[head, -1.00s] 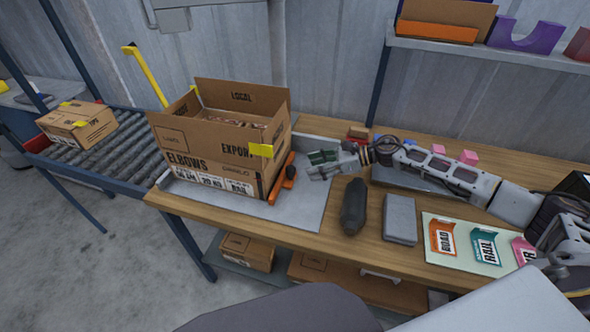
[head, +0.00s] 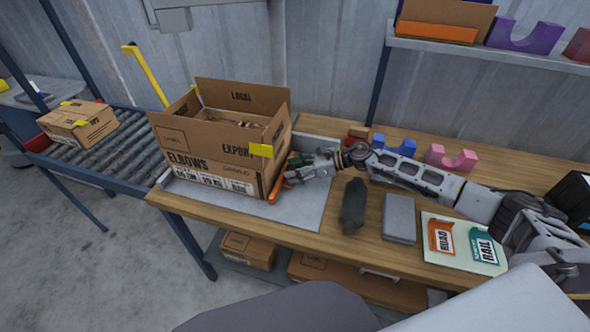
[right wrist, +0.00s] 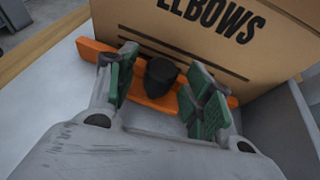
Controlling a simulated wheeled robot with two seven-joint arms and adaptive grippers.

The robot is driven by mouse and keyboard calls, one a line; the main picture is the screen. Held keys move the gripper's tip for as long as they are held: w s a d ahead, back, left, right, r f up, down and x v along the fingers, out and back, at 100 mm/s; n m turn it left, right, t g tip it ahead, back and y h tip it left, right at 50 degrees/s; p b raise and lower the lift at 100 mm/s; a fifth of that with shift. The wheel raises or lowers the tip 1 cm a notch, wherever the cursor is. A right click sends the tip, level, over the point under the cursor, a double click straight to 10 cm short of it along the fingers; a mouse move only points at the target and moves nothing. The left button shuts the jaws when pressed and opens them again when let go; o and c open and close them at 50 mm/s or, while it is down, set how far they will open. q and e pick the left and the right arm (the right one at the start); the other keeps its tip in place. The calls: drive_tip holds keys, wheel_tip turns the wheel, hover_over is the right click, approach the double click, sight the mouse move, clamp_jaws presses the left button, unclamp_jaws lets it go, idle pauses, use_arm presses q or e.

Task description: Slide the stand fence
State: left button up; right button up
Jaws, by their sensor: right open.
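The stand fence is an orange bar with a black knob. In the head view the orange bar (head: 277,191) shows beside the right side of the open cardboard box (head: 215,150), mostly hidden by my gripper. In the right wrist view the orange bar (right wrist: 150,104) runs along the foot of the box (right wrist: 215,45), and the black knob (right wrist: 161,76) stands up from it. My right gripper (head: 296,168) is open. In the right wrist view its green-padded fingers (right wrist: 160,95) are on either side of the knob, with gaps showing. My left gripper is not in view.
The box stands on a grey plate (head: 290,212) on the wooden bench. A dark muffler (head: 353,205) and a grey block (head: 399,219) lie right of the plate. Blue (head: 395,146) and pink (head: 452,158) cradles stand behind my arm. A roller conveyor (head: 110,150) is at left.

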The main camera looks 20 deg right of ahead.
clamp_jaws()
idle(0.3)
